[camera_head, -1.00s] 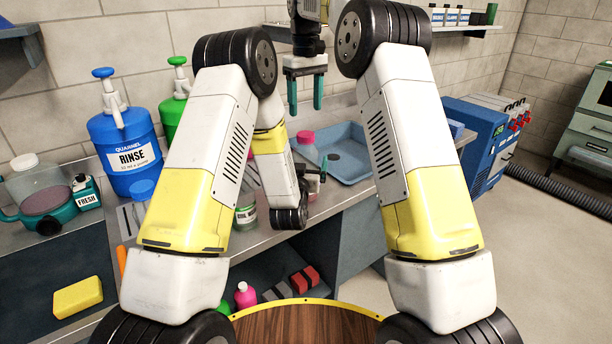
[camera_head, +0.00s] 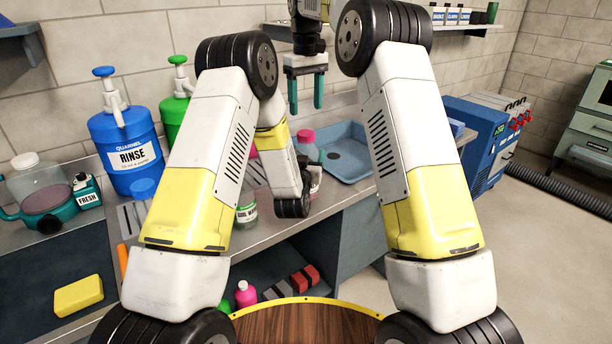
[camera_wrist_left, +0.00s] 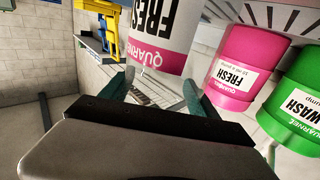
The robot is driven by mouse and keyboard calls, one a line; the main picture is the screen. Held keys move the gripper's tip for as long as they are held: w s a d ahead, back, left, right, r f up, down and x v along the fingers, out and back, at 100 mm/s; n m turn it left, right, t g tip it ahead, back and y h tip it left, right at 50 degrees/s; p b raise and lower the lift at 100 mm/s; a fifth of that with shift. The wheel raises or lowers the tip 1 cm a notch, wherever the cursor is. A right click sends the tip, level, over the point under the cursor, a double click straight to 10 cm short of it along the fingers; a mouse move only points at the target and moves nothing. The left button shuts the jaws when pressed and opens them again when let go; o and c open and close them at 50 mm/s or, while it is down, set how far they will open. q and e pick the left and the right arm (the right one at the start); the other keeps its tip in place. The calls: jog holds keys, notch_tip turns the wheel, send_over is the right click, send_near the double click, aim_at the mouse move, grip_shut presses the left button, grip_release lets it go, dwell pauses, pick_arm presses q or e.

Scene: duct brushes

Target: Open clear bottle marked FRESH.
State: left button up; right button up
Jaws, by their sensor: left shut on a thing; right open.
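The clear bottle marked FRESH (camera_wrist_left: 160,35), with a white and pink label, fills the top of the left wrist view, where its print appears upside down. Its pink cap (camera_head: 306,136) shows in the head view on the bench, beside the sink; my left arm hides part of the bottle. My left gripper (camera_wrist_left: 158,90) is shut on this bottle, one teal finger on either side. In the head view its fingers are hidden behind its own wrist. My right gripper (camera_head: 305,106) hangs in the air, above and behind the bottle, pointing down, open and empty.
A pink FRESH jug (camera_wrist_left: 235,70) and a green WASH jug (camera_wrist_left: 295,105) stand near the held bottle. A small teal FRESH bottle (camera_head: 87,192) and a blue RINSE jug (camera_head: 125,150) stand at the left. The blue sink tray (camera_head: 352,165) lies right of the bottle.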

aim_at(306, 133)
pick_arm(q)
grip_shut()
pick_arm(e)
jog(key=m, duration=0.4)
jog(key=shift+f, duration=0.1)
jog(key=m, duration=0.8)
jog(key=shift+f+m, duration=0.15)
jog(key=shift+m, duration=0.25)
jog(key=m, duration=0.4)
jog(key=shift+m, duration=0.3)
jog(key=m, duration=0.8)
jog(key=shift+m, duration=0.3)
jog(key=m, duration=0.9)
jog(key=shift+r+m, duration=0.25)
jog(key=shift+m, duration=0.05)
jog(key=shift+f, duration=4)
